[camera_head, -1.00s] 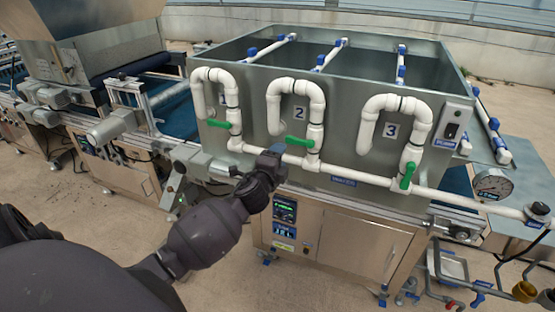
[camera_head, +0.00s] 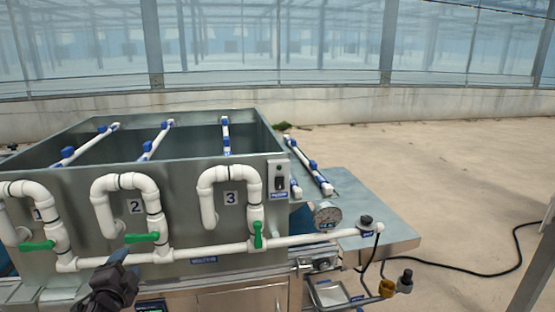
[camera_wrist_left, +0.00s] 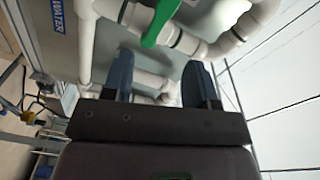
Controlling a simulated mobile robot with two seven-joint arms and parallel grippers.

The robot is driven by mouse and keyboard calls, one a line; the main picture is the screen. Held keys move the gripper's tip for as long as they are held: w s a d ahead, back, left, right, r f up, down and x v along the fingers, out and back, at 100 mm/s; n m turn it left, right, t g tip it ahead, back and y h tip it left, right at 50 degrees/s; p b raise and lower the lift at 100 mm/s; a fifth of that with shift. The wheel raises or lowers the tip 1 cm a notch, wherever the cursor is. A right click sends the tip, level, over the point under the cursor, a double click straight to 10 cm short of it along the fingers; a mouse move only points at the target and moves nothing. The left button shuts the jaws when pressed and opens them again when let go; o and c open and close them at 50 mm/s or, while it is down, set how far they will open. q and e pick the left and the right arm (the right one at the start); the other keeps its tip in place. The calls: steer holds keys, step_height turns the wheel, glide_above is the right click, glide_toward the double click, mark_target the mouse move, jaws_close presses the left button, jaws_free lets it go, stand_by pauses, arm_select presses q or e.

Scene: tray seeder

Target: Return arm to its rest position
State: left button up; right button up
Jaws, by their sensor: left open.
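My left gripper (camera_head: 118,262) is at the lower left of the head view, in front of the tank's pipework and just below the second green valve handle (camera_head: 141,238). Its two fingers are apart with nothing between them in the left wrist view (camera_wrist_left: 160,80). White pipes show behind the fingers there, and a green handle (camera_wrist_left: 160,24) lies beyond their tips. Most of my left arm is below the head view. My right gripper is in neither view.
The metal water tank (camera_head: 100,218) carries numbered white pipes. The first green handle (camera_head: 37,246) lies level; the third (camera_head: 258,235) points up and down. A pressure gauge (camera_head: 327,215) and side table (camera_head: 385,228) are right of it. Open floor (camera_head: 440,180) lies farther right.

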arm_select(q)
steer(key=s+d+f+n+g+h, duration=0.1)
steer(key=s+d+f+n+g, duration=0.2)
steer(key=s+f, duration=0.7)
steer(key=s+d+f+n+g+h, duration=0.1)
steer(key=s+d+f+n+g, duration=0.2)
steer(key=s+d+f+n, duration=0.4)
steer(key=s+f+n, duration=0.1)
steer(key=s+f, duration=0.3)
steer(key=s, duration=0.6)
steer(key=shift+s+d+f+n+h, duration=0.2)
steer(key=shift+s+d+n+h, duration=0.1)
steer(key=shift+h, duration=0.1)
